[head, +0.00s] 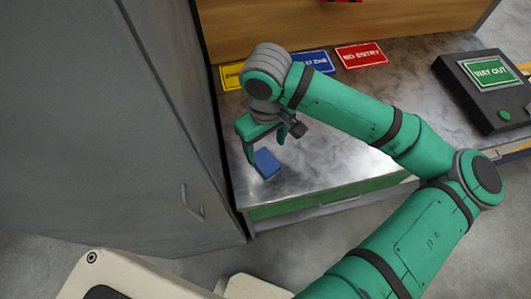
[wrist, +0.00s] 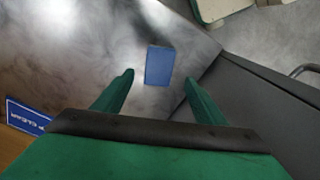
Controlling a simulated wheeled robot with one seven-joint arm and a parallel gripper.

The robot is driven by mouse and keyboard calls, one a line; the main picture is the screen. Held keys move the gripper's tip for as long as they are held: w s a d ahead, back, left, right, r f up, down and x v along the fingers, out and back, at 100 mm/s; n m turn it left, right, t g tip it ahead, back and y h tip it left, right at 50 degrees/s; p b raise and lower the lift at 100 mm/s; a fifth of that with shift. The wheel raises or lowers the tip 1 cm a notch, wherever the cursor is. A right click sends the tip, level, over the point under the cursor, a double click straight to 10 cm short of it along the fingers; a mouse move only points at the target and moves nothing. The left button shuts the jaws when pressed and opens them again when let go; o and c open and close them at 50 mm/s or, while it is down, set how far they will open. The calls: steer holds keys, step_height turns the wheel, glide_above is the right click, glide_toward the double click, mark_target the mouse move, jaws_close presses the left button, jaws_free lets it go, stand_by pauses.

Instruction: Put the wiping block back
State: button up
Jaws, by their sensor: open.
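The wiping block looks to be the small blue block (head: 266,163) on the metal counter (head: 330,168), near its left front corner. It also shows in the wrist view (wrist: 159,66), ahead of and between the two green fingers. My gripper (head: 266,145) is above the block with its fingers pointing down. In the wrist view my gripper (wrist: 158,82) has its fingers apart with nothing between the tips. The block's far side is partly hidden by the gripper in the head view.
A tall grey cabinet (head: 110,120) stands close on the left. Yellow, blue (head: 312,62) and red (head: 361,55) signs lie along the counter's back. A dark box with a green sign (head: 490,72) sits at the right. The counter's middle is bare.

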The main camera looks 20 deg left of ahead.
steer(key=shift+w+r, duration=0.1)
steer(key=shift+r, duration=0.95)
